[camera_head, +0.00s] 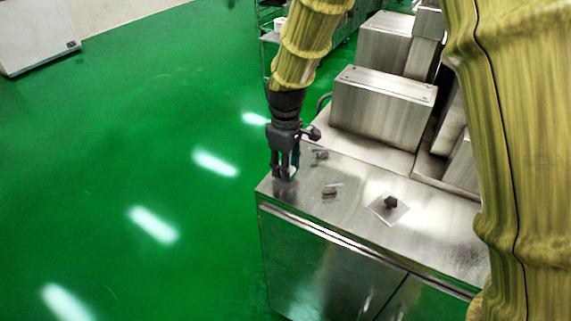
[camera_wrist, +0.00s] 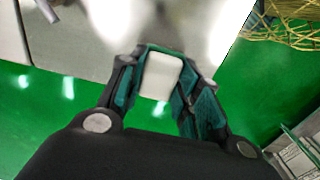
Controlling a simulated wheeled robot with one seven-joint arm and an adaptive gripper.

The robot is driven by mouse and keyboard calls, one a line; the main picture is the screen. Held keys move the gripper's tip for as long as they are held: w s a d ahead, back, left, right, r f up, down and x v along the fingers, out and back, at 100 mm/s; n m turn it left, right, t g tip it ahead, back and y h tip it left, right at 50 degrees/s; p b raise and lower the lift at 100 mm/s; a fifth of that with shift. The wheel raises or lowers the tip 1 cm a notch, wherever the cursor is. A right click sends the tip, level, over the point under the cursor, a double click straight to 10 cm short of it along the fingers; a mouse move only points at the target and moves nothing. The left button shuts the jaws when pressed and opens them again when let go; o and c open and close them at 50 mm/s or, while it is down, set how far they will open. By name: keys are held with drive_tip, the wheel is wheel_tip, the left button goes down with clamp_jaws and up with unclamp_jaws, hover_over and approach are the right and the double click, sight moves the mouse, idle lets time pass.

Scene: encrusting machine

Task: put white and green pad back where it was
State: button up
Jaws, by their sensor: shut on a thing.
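The white and green pad (camera_wrist: 161,75) is between the fingers of my gripper in the wrist view. Its white face shows, with a thin green edge along its far end. My gripper (camera_wrist: 160,90) is shut on it. The pad is mostly hidden by the fingers there. I cannot tell whether the pad touches the steel top.
Two small pieces, one nearer (camera_head: 329,192) and one farther (camera_head: 320,154), lie on the steel top. A dark knob on a clear square plate (camera_head: 390,205) lies to their right. Steel boxes (camera_head: 382,105) rise behind. Green floor (camera_head: 130,150) is open to the left.

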drive_tip(key=shift+f, duration=0.5)
drive_tip(key=shift+f, duration=0.15)
drive_tip(key=o, duration=0.9)
wheel_tip(320, 180, up, 12)
drive_tip(key=b, duration=0.4)
